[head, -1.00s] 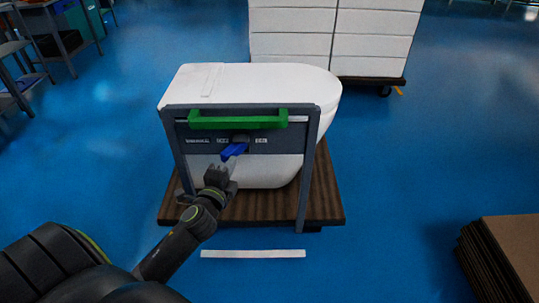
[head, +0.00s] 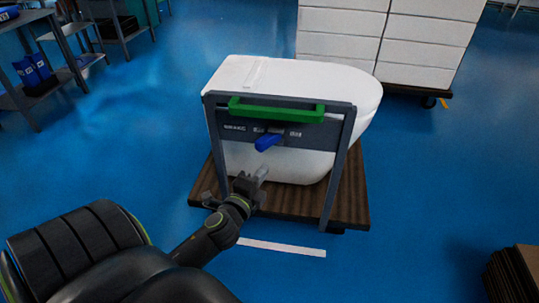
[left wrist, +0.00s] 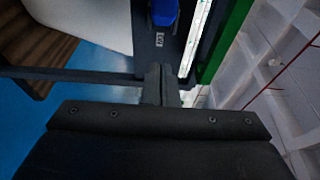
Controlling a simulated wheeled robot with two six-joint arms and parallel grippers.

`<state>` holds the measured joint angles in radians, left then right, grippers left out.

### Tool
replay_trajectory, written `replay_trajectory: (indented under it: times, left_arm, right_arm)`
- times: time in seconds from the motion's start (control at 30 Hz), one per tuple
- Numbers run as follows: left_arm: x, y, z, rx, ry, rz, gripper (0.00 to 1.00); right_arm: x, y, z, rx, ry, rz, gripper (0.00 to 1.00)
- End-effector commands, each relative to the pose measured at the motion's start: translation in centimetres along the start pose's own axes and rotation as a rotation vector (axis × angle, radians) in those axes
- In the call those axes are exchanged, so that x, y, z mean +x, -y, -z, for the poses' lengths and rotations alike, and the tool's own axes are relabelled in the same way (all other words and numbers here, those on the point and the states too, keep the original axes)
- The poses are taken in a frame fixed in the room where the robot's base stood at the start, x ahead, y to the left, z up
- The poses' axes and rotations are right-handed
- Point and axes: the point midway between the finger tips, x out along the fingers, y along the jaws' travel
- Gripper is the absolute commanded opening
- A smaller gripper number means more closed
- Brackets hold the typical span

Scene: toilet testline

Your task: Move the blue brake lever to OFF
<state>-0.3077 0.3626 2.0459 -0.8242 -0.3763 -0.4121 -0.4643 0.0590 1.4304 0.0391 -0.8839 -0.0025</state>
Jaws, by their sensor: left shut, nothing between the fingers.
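The blue brake lever (head: 268,142) sits on the dark grey panel (head: 230,137) of the cart's frame, below the green handle bar (head: 276,111). It sticks out toward me and slants down-left, between two small white labels that are too small to read surely. My left gripper (head: 261,174) is shut and empty, just below the lever and apart from it. In the left wrist view its closed fingers (left wrist: 160,85) point at the panel, and the lever (left wrist: 164,12) shows at the top edge beside a small label. My right gripper is not in view.
A white toilet (head: 300,78) stands behind the frame on a brown wooden cart (head: 350,195). White stacked boxes (head: 430,38) stand behind it. Shelves (head: 35,75) are at the left, cardboard (head: 515,275) at the lower right.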

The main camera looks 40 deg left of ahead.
Motion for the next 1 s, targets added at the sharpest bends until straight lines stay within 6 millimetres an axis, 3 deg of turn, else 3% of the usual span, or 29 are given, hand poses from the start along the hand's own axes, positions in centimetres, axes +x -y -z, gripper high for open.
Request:
replay_trajectory:
  times: [0.1,0.3,1.0]
  left_arm:
    - [-2.1,-0.2,-0.2,-0.001,0.0,-0.002,0.0]
    - [-4.0,-0.1,-0.3,-0.001,-0.001,0.0,0.0]
    - [-4.3,0.0,-0.3,-0.003,0.0,0.0,0.0]
  right_arm:
    - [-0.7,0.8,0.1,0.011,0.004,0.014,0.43]
    - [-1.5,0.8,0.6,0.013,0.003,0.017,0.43]
    - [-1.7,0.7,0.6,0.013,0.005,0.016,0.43]
